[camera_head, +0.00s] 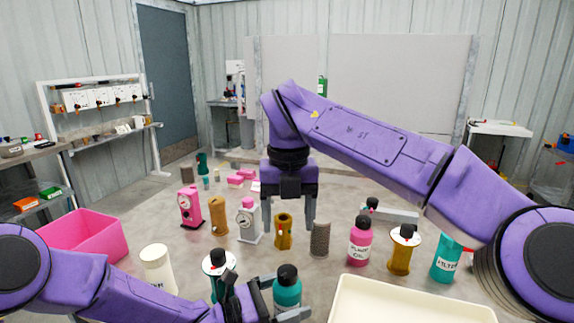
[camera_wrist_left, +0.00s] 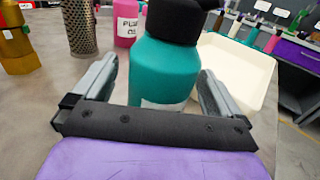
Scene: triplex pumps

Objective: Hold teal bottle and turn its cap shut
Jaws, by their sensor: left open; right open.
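The teal bottle (camera_head: 287,291) with a black cap (camera_head: 288,272) stands upright on the table at the front middle. In the left wrist view the teal bottle (camera_wrist_left: 165,72) is between the fingers of my left gripper (camera_wrist_left: 160,85), with its black cap (camera_wrist_left: 180,20) cut off by the top edge. My left gripper (camera_head: 280,298) is open around the bottle, and gaps show beside both fingers. My right gripper (camera_head: 289,215) is open and empty, pointing down above the table, behind the teal bottle and higher than it.
A cream tray (camera_head: 400,300) lies right of the teal bottle. A pink bottle (camera_head: 360,243), a perforated cylinder (camera_head: 320,240), a gold part (camera_head: 283,232) and a grey gauge unit (camera_head: 248,222) stand behind. A pink bin (camera_head: 85,238) is at left. A white cylinder (camera_head: 158,268) stands front left.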

